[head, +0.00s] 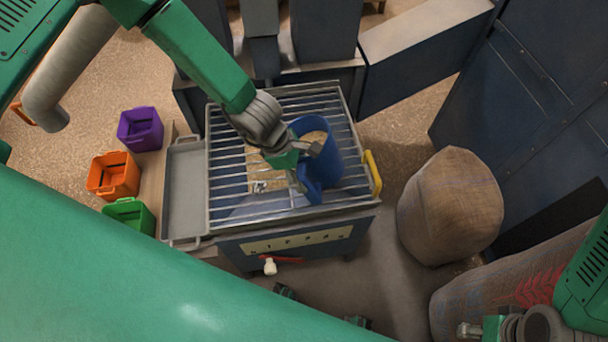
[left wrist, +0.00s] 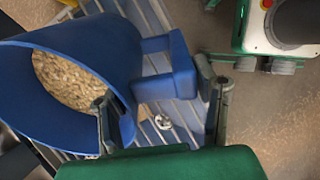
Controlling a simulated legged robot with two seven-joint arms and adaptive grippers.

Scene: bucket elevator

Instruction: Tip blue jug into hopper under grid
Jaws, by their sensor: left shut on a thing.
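The blue jug (head: 328,168) is over the right part of the metal grid (head: 228,160) on top of the hopper (head: 232,246). Pale grain shows inside its mouth, and in the left wrist view the jug (left wrist: 105,45) also has grain in it. I cannot tell whether the jug touches the grid or how far it tilts. My left gripper (head: 302,168) is shut on the jug's handle (left wrist: 178,65), with a finger on either side of it. Beige material shows below the grid bars. My right gripper (head: 478,328) is partly in view at the bottom right, its fingers unclear.
A grey tray (head: 183,190) adjoins the hopper's left side. Purple (head: 140,129), orange (head: 114,175) and green (head: 129,214) bins stand further left. A yellow handle (head: 373,172) is at the hopper's right edge. A sack (head: 450,207) stands to the right. A small black-and-white piece (head: 260,186) shows at the grid.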

